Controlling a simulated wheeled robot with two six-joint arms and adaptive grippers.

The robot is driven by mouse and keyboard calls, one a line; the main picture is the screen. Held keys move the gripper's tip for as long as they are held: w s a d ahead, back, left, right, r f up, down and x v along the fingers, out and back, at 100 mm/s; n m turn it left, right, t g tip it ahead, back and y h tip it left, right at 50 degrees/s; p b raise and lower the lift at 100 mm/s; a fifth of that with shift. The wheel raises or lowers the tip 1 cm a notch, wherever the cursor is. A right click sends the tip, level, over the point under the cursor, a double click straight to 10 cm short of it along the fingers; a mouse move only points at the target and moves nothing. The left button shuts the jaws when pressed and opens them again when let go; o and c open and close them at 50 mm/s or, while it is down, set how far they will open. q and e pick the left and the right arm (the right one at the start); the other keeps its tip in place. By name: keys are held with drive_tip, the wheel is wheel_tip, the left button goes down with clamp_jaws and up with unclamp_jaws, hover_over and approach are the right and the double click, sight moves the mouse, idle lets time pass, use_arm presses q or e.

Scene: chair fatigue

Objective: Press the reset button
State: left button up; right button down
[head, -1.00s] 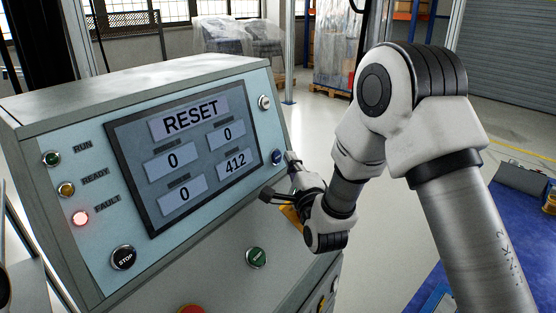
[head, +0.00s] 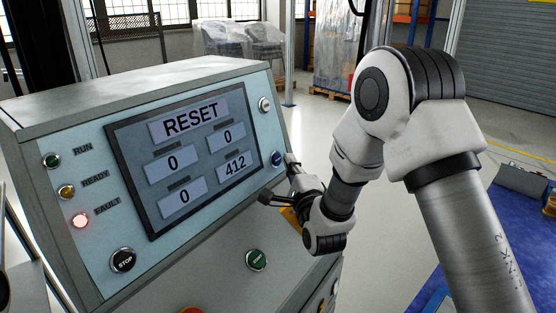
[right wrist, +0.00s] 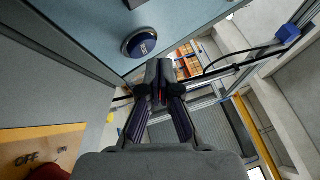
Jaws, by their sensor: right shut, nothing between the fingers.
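The blue button (head: 277,158) sits near the right edge of the control panel, beside the screen (head: 190,160) that reads RESET. It also shows as a round blue button in a metal ring in the right wrist view (right wrist: 141,42); its lettering is too small to read surely. My right gripper (head: 290,160) is at the panel's right edge, just right of the button. Its shut, empty fingers also show in the right wrist view (right wrist: 160,78), below and right of the button and seemingly apart from it. My left gripper is out of view.
The red FAULT lamp (head: 80,220) is lit. A black STOP button (head: 123,260), a green button (head: 256,260) and a white button (head: 264,104) are on the console. A yellow ON/OFF plate (right wrist: 40,145) lies below the panel.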

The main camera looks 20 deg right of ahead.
idle(0.4)
drive_tip(key=shift+w+a, duration=0.2)
drive_tip(key=shift+w, duration=0.15)
drive_tip(key=shift+w+a+f+b, duration=0.15)
drive_tip(key=shift+w+a+b, duration=0.1)
drive_tip(key=shift+b, duration=0.15)
idle(0.4)
drive_tip(key=shift+d, duration=0.1)
drive_tip(key=shift+s+d+r, duration=0.2)
drive_tip(key=shift+s+d, duration=0.15)
drive_tip(key=shift+s, duration=0.3)
drive_tip(key=s, duration=0.1)
drive_tip(key=s+d, duration=0.1)
drive_tip(key=s+d+r, duration=0.1)
drive_tip(key=s, duration=0.1)
drive_tip(key=shift+d+r, duration=0.1)
drive_tip(key=shift+d, duration=0.15)
idle(1.0)
